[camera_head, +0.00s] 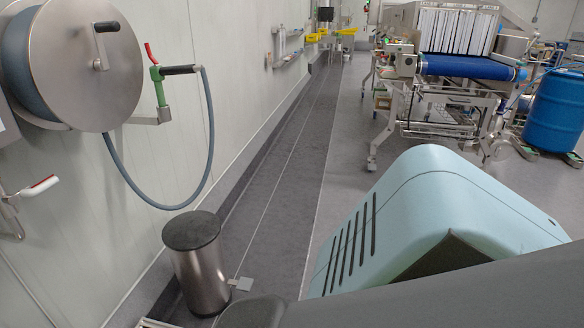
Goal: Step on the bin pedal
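A cylindrical steel bin (202,275) with a dark round lid (191,231) stands upright on the floor beside the left wall. Its lid looks closed. A small flat light-grey pedal (241,284) sticks out from the bin's right side near the floor. My own body covers the lower right and the bottom of the view, close to the bin and pedal. Neither gripper shows in the head view.
A hose reel (75,65) with a hanging hose (168,207) is on the left wall above the bin. A conveyor with a blue belt (465,67) and a blue barrel (555,110) stand at the far right. The grey floor (270,185) beyond the bin is clear.

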